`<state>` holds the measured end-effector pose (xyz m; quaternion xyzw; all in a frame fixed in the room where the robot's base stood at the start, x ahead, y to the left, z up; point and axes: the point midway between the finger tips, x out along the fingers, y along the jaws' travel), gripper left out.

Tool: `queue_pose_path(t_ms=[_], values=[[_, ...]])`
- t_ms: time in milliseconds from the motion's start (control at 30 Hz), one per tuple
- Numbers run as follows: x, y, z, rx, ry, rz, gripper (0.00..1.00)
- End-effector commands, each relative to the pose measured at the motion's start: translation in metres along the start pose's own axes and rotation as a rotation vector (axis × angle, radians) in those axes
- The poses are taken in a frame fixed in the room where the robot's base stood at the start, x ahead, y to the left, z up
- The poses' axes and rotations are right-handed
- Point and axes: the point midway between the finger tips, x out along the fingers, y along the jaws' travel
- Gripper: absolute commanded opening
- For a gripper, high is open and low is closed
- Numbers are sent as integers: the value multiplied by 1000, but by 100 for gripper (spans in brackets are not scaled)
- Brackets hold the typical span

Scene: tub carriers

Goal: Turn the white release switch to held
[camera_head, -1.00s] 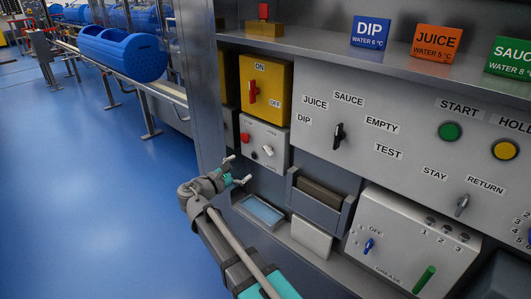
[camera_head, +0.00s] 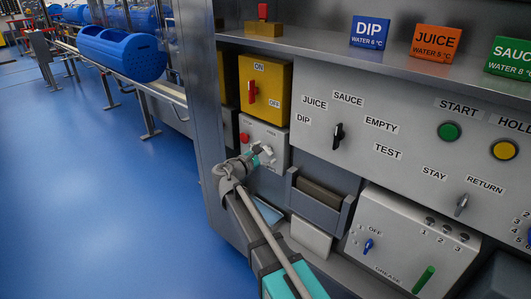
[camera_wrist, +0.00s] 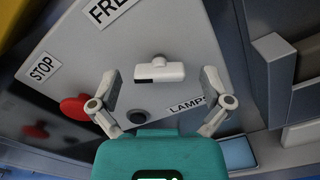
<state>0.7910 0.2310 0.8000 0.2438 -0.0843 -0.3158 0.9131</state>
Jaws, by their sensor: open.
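The white release switch (camera_wrist: 160,70) sits on a light grey box (camera_head: 275,134) low on the left of the panel. In the wrist view it is a white bar handle on a round hub, lying roughly crosswise between my fingertips and just beyond them. A label starting "FRE" is above it, cut off by the frame. My gripper (camera_wrist: 160,88) is open, with one finger on each side of the switch; I see no clear contact. In the head view my gripper (camera_head: 262,153) is at the box and partly covers its front.
A red button (camera_wrist: 75,107) under a "STOP" label and a dark round knob (camera_wrist: 137,116) by "LAMPS" are close to my fingers. A yellow box with a red switch (camera_head: 252,91) is above. A grey bin (camera_head: 317,211) juts out at right.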

Motion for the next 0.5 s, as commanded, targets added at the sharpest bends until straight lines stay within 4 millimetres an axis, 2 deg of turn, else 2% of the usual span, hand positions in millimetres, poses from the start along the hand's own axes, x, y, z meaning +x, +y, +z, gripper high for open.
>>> queue_pose_path(t_ms=[367,500], values=[[2,0,0,0,1,1,98],[2,0,0,0,1,1,72]])
